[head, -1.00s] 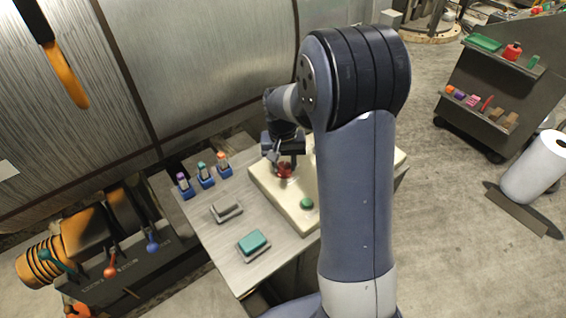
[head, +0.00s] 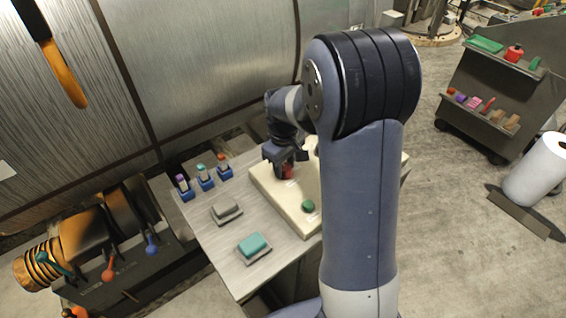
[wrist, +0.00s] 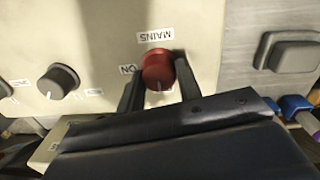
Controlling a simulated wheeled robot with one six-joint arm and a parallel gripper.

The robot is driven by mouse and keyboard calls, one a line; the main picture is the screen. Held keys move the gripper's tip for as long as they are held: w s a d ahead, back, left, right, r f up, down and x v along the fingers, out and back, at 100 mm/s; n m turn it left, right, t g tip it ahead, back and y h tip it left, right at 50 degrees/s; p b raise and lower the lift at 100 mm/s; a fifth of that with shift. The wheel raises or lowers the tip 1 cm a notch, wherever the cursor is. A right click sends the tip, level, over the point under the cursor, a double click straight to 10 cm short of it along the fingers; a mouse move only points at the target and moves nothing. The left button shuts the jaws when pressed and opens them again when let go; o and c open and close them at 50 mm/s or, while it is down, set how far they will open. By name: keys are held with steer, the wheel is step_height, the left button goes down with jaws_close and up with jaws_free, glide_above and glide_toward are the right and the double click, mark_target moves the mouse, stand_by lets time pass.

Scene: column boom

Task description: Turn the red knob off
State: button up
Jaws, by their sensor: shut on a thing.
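The red knob (wrist: 158,68) sits on a cream panel (wrist: 110,30), under a label reading MAINS in the wrist view. An ON label is at its left there. A pale pointer line shows low on the knob's face. My gripper (wrist: 160,90) is shut on the red knob, with one dark finger on each side of it. In the head view, my gripper (head: 283,165) reaches down onto the red knob (head: 287,172), which it partly covers. Part of the panel (head: 270,193) is hidden behind my arm.
A grey knob (wrist: 59,82) is left of the red one in the wrist view. A green button (head: 308,206) is on the panel. A teal block (head: 253,243), a grey block (head: 226,207) and small blue holders (head: 205,180) stand on the bench left of the panel.

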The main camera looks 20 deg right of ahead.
steer(key=shift+w+n, duration=0.1)
steer(key=shift+n, duration=0.2)
steer(key=o, duration=1)
steer(key=shift+c, duration=0.2)
step_height(320, 180, up, 11)
steer(key=shift+a+b, duration=0.25)
steer(key=shift+b, duration=0.05)
steer(key=shift+f, duration=0.1)
steer(key=f, duration=1.1)
steer(key=shift+d+p, duration=0.25)
steer(key=shift+p, duration=0.05)
steer(key=shift+r, duration=0.1)
